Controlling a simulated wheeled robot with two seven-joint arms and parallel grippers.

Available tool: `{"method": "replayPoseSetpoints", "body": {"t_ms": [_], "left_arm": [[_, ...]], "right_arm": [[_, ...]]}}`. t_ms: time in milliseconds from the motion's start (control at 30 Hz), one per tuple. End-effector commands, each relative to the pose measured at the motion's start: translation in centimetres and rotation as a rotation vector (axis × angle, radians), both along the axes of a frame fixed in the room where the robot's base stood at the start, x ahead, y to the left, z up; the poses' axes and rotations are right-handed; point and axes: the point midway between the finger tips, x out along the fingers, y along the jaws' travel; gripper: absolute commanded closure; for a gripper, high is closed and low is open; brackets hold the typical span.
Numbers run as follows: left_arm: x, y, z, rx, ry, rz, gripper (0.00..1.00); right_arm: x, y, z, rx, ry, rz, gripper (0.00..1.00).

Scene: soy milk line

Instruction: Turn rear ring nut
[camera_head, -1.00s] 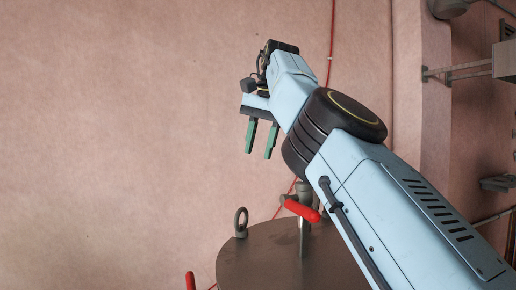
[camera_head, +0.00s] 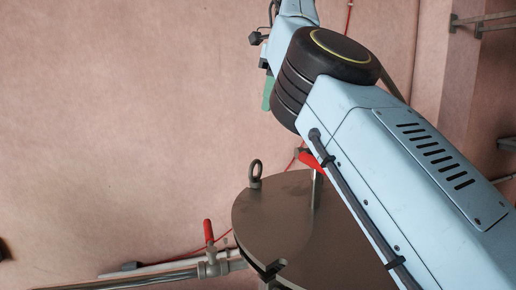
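A dark metal ring nut (camera_head: 255,183) stands upright at the far left edge of a round brown-grey lid (camera_head: 280,222). No other ring nut is visible; my arm covers the right part of the lid. My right gripper (camera_head: 268,93) is above and apart from the ring nut in the picture. Only one green finger shows, partly hidden behind my black wrist joint, so its opening cannot be seen. No object shows at the visible finger. My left gripper is out of view.
A red handle (camera_head: 312,163) on the lid is partly hidden behind my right arm. A valve with a red lever (camera_head: 208,231) sits on a metal pipe (camera_head: 140,281) left of the lid. The pink floor at left is mostly clear.

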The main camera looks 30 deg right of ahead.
Motion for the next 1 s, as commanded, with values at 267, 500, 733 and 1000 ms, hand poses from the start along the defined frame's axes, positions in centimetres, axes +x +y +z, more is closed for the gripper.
{"method": "replayPoseSetpoints", "body": {"t_ms": [267, 500, 733, 1000], "left_arm": [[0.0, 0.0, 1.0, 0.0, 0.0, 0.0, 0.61], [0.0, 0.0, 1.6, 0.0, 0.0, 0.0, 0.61], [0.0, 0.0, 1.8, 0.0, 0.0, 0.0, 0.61], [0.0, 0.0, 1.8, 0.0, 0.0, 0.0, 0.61]], "right_arm": [[-0.2, 0.4, 0.2, 0.141, 0.085, -0.717, 0.68], [-0.5, 0.8, 0.4, 0.258, 0.146, -1.273, 0.68], [-0.7, 0.9, 0.5, 0.315, 0.174, -1.534, 0.68], [-0.1, 1.2, -2.1, 0.317, 0.179, -1.561, 0.68]]}}
